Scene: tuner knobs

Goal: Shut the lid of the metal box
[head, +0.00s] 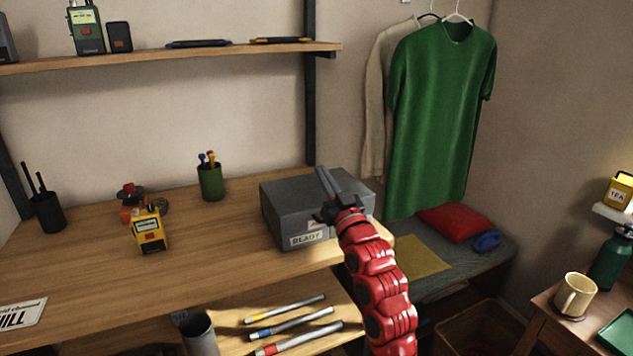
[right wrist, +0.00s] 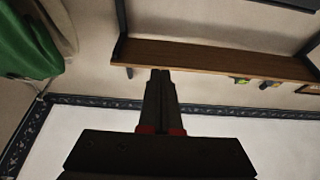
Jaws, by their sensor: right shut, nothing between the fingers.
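The grey metal box (head: 283,217) stands at the right end of the wooden desk, with a label on its front. Its top looks flat and covered, so the lid (head: 290,184) appears down; my gripper and arm hide part of the top and front. My right gripper (head: 325,172) is shut and empty, over the box top, its fingers pointing toward the wall. I cannot tell if it touches the lid. In the right wrist view the closed fingers (right wrist: 160,75) show with nothing between them. My left gripper is not in view.
On the desk are a yellow device (head: 149,231), a green pen cup (head: 211,182) and a black cup (head: 48,212). An open drawer (head: 346,312) with several rods juts out below the box. A bench (head: 480,259) and hanging green shirt (head: 440,115) are at right.

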